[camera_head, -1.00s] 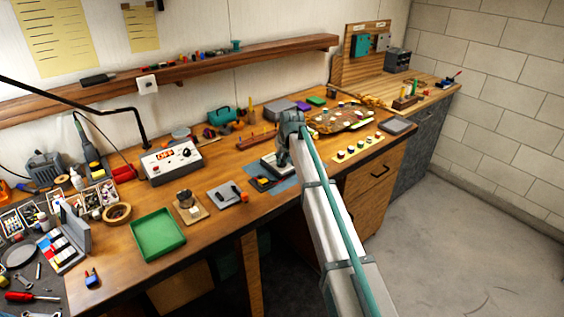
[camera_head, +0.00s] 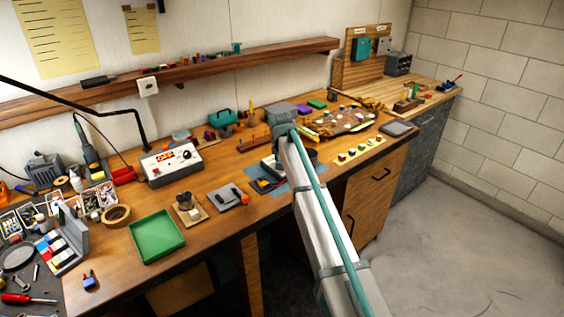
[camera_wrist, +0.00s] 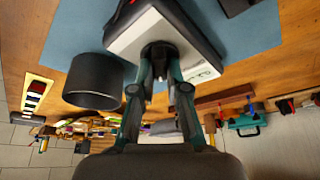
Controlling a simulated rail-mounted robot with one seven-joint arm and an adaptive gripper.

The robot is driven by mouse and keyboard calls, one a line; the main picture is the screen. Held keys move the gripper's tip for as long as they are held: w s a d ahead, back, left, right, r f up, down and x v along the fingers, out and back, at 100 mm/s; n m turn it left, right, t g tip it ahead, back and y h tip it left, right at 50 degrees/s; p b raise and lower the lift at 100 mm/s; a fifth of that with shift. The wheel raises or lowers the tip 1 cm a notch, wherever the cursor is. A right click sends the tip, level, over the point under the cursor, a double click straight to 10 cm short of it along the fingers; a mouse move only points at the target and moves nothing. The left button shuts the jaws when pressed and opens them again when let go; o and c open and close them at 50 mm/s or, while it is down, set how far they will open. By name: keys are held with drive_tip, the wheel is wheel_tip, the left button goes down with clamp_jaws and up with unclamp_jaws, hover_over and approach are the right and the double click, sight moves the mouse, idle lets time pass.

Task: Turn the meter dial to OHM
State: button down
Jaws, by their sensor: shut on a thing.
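The meter (camera_wrist: 203,45) is a dark box with a white face, lying on a blue mat (camera_wrist: 75,40) in the wrist view. My gripper (camera_wrist: 160,52) is shut on the black round dial (camera_wrist: 158,47) at the middle of that face, one finger on each side. The dial's pointer and most markings are hidden by the fingers or too small to read. In the head view the meter (camera_head: 267,167) is partly hidden behind my arm, and the blue mat (camera_head: 285,180) shows around it.
A dark cylinder (camera_wrist: 95,80) stands close beside the meter in the wrist view. A cluttered board (camera_head: 340,122) lies behind right.

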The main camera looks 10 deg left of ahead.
drive_tip(key=c, duration=1.2)
unclamp_jaws()
drive_tip(key=shift+o, duration=0.2)
drive_tip(key=v, duration=1.2)
drive_tip(key=shift+w, duration=0.1)
